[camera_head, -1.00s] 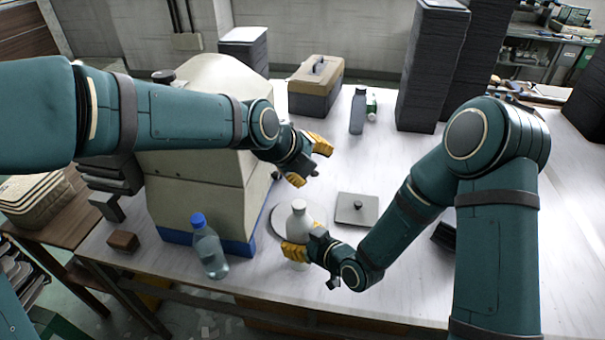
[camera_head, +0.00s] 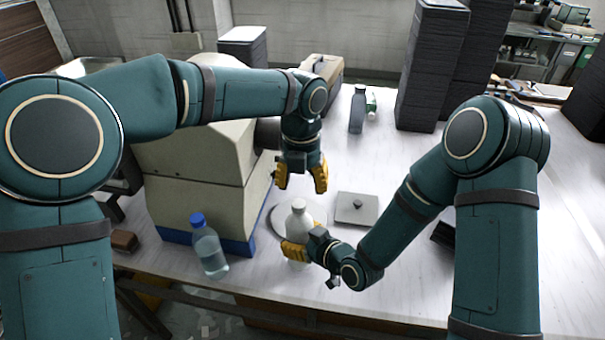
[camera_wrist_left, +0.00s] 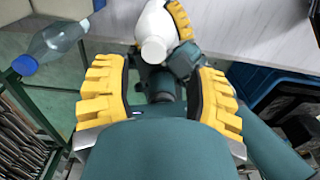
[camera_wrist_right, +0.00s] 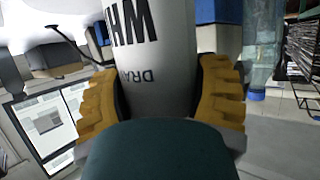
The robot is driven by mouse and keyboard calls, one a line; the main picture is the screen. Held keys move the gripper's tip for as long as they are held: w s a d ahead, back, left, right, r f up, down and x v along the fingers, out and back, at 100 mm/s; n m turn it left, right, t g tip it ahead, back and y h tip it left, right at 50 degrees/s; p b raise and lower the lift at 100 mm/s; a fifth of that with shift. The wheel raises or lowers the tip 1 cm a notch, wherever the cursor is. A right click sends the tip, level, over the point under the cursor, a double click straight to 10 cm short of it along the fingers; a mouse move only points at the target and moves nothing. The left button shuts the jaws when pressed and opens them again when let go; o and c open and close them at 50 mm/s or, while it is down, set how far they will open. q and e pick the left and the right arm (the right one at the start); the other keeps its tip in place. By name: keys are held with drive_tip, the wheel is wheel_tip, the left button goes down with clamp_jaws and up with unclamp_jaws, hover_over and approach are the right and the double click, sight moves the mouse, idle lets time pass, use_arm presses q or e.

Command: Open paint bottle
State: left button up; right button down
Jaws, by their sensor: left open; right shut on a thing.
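The white paint bottle (camera_head: 298,222) stands upright near the table's front edge, its cap at the top. My right gripper (camera_head: 297,250) is shut on its lower body. The right wrist view shows the bottle (camera_wrist_right: 155,60) with dark printed letters between the yellow fingers (camera_wrist_right: 160,100). My left gripper (camera_head: 301,181) is open and empty, pointing down above and behind the bottle. In the left wrist view the bottle's white top (camera_wrist_left: 157,40) lies ahead between and beyond my open fingers (camera_wrist_left: 158,95), not touching them.
A clear bottle with a blue cap (camera_head: 208,247) stands at left beside a large beige machine (camera_head: 195,165). A square plate with a knob (camera_head: 357,208) lies right of the paint bottle. A grey bottle (camera_head: 358,110) stands farther back.

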sight(303, 203)
use_arm(q)
drive_tip(key=shift+f, duration=3)
drive_tip(key=shift+s, duration=0.1)
clamp_jaws()
drive_tip(key=shift+d, duration=0.1)
